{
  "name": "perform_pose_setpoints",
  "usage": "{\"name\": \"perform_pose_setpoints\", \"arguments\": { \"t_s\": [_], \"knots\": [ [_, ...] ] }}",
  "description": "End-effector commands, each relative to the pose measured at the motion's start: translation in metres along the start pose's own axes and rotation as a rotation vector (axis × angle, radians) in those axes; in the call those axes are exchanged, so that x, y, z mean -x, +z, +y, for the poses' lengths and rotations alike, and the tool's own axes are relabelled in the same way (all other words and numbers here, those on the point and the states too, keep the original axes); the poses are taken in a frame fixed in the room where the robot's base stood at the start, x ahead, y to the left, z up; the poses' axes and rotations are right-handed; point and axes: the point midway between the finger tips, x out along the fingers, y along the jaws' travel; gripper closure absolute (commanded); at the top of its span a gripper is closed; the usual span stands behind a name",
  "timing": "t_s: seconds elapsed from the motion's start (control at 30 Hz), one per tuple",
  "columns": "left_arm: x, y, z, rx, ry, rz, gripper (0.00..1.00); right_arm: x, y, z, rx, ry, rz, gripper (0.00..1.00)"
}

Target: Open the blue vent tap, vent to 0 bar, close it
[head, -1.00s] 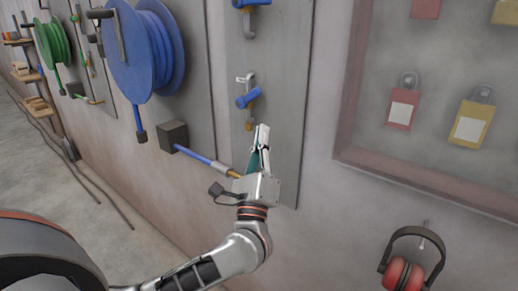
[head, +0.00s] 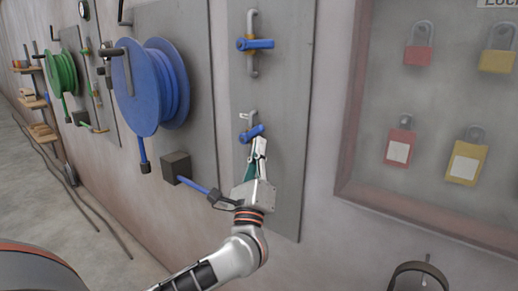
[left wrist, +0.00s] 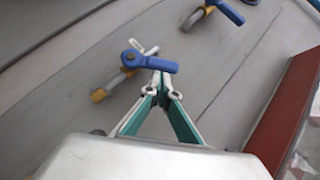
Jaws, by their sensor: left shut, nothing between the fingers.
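Two blue-handled taps sit on a grey wall panel (head: 290,100). The upper tap (head: 257,44) has its handle level across a vertical brass-ended pipe. The lower tap (head: 250,134) has a handle tilted up to the right; it also shows in the left wrist view (left wrist: 150,62), with the upper one (left wrist: 228,11) behind. I cannot tell which is the vent tap. My left gripper (head: 260,143) is shut and empty, its fingertips just below the right end of the lower handle. In the left wrist view its tips (left wrist: 160,84) are close to the handle; contact is unclear. My right gripper is not visible.
A blue hose reel (head: 150,88) and a dark box (head: 175,167) with a blue hose are to the left. A framed board of padlocks (head: 345,190) is to the right, above ear defenders (head: 420,275). A round gauge (head: 84,9) is cut off at top left, its reading illegible.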

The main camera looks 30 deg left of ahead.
Motion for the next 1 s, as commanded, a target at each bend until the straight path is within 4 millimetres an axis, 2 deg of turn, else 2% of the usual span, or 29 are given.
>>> {"name": "perform_pose_setpoints", "arguments": {
  "t_s": [0.67, 1.0],
  "knots": [
    [-0.007, 0.008, -0.008, 0.104, 0.1, -0.004, 1.0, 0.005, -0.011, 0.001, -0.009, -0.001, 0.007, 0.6],
    [-0.019, 0.02, -0.016, 0.292, 0.282, -0.004, 1.0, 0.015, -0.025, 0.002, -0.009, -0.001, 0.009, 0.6]
  ]
}}
